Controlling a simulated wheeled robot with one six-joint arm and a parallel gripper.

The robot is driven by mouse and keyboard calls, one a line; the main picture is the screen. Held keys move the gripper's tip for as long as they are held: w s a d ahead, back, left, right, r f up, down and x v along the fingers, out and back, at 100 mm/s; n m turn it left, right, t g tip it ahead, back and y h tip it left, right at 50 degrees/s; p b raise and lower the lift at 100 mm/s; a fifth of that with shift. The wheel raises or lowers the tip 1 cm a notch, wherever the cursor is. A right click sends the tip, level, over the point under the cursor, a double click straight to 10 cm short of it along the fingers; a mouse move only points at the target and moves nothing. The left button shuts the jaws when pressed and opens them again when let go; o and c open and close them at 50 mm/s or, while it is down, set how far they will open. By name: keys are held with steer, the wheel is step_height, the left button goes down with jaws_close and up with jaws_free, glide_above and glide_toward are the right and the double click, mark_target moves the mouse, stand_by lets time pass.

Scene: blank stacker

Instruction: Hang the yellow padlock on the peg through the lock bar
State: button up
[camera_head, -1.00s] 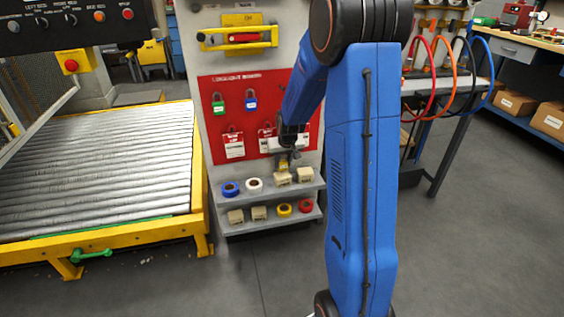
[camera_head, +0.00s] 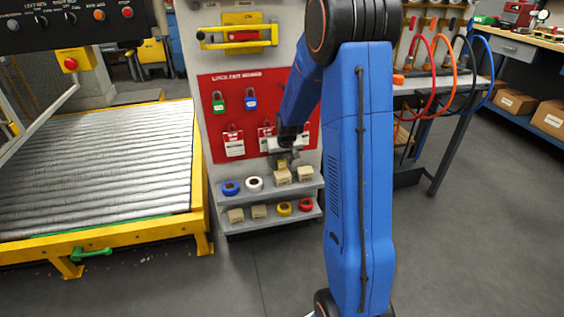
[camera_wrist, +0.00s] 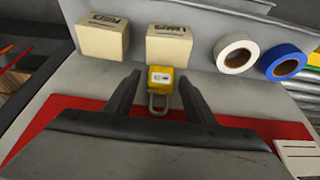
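The yellow padlock (camera_wrist: 161,79) is between the fingertips of my gripper (camera_wrist: 160,83) in the wrist view, its shackle pointing toward the red board. In the head view the padlock (camera_head: 282,162) shows under my gripper (camera_head: 286,148), in front of the panel's lower part and above the shelf. The yellow lock bar (camera_head: 238,40) with a red handle is high on the panel. I cannot make out its peg clearly.
The red board (camera_head: 225,125) holds a green padlock (camera_head: 219,106), a blue padlock (camera_head: 251,103) and tags. Shelves below carry tape rolls and small boxes, with two boxes (camera_wrist: 103,40) near the padlock. A roller conveyor (camera_head: 100,165) stands left; a bench stands right.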

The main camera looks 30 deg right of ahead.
steer(key=shift+r, duration=0.65)
steer(key=s+a+r, duration=0.4)
steer(key=s+r, duration=0.2)
steer(key=r, duration=0.2)
steer(key=s+a+r, duration=0.3)
steer(key=s+r, duration=0.3)
steer(key=r, duration=0.2)
steer(key=s+a+r+n, duration=0.1)
steer(key=s+a, duration=0.2)
steer(key=s, duration=0.6)
steer(key=s+a+r+n, duration=0.1)
steer(key=s+a, duration=0.3)
steer(key=s, duration=0.5)
steer(key=s+a+r+n+y, duration=0.1)
steer(key=s+a, duration=0.3)
steer(key=s, duration=0.5)
steer(key=shift+s+a+r, duration=0.25)
steer(key=shift+s+r, duration=0.15)
steer(key=shift+r, duration=0.2)
